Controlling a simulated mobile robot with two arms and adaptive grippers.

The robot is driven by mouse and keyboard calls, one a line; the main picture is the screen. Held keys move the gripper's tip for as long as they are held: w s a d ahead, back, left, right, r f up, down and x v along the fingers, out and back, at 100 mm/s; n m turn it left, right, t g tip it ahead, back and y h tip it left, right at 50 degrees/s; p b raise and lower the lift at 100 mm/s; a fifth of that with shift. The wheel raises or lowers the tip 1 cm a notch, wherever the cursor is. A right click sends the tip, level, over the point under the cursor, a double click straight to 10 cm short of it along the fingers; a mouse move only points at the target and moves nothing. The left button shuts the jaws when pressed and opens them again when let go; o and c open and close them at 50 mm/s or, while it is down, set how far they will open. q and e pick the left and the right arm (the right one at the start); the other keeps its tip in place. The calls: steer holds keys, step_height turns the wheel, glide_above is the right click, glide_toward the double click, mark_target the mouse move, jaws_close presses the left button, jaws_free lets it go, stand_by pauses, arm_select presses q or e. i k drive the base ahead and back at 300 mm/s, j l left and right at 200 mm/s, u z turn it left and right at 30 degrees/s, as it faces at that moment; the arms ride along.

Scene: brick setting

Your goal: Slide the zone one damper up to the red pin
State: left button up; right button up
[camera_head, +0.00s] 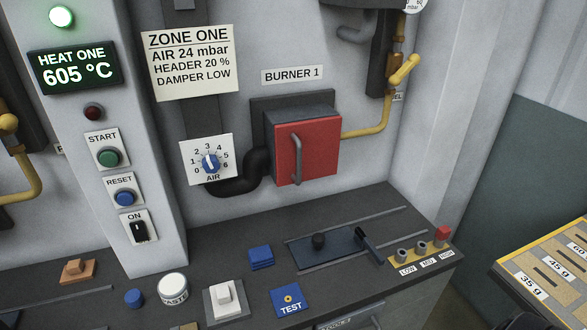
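The zone one damper is a dark blue slide plate (340,250) with a round black knob (319,241), lying between two rails on the dark bench top. A black bar (369,243) stands at the plate's right end. To its right, a yellow strip carries a grey pin (402,255) labelled LOW, a grey pin (422,247) in the middle, and a red pin (443,236) labelled HIGH. The black bar is near the LOW pin and apart from the red pin. Neither of my grippers can be made out in the head view.
A yellow-edged weight tray (530,285) is at right.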

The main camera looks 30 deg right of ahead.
mark_target(318, 248)
steer(key=z, duration=1.25)
